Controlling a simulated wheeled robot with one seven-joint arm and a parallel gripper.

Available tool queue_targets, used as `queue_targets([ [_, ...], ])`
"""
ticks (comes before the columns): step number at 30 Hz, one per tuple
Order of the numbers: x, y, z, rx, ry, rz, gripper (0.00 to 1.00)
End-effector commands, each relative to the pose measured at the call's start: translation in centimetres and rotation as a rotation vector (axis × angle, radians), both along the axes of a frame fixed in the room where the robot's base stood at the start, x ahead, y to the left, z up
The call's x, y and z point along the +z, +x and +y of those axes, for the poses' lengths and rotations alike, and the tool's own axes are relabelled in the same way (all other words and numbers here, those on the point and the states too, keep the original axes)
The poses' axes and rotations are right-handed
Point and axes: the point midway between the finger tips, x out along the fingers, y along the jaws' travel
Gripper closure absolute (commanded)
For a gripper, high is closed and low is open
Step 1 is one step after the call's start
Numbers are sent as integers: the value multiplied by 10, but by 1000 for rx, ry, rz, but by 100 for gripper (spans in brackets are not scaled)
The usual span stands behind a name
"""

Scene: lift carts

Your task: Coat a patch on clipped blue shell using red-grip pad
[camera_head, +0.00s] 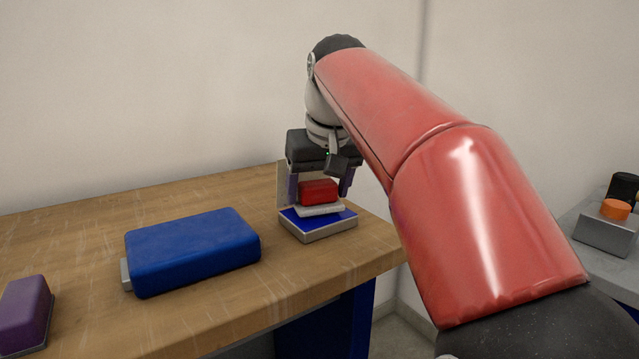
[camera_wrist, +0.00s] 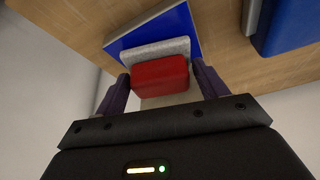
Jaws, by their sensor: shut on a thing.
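My gripper (camera_head: 320,187) is shut on the red grip of the pad (camera_head: 319,191), above the right part of the wooden table. The pad's pale underside layer (camera_head: 322,210) sits just over a low tray with a blue inside (camera_head: 318,232); I cannot tell whether they touch. In the wrist view, the red-grip pad (camera_wrist: 160,76) is between the two dark fingers, with the blue surface (camera_wrist: 178,28) beyond it. The blue shell (camera_head: 192,250) lies on the table left of the tray, with a grey clip (camera_head: 126,274) at its left end. It also shows in the wrist view (camera_wrist: 287,22).
A purple block (camera_head: 25,312) lies at the table's front left. The wooden table (camera_head: 90,232) is bare behind the shell. A grey stand with an orange-topped item (camera_head: 614,210) is at the far right. A wall is close behind the table.

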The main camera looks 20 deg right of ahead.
Motion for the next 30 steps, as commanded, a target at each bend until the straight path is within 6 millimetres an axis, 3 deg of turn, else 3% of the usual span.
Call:
queue_targets([
  [30, -7, 0, 0, 0, 0, 0, 46],
])
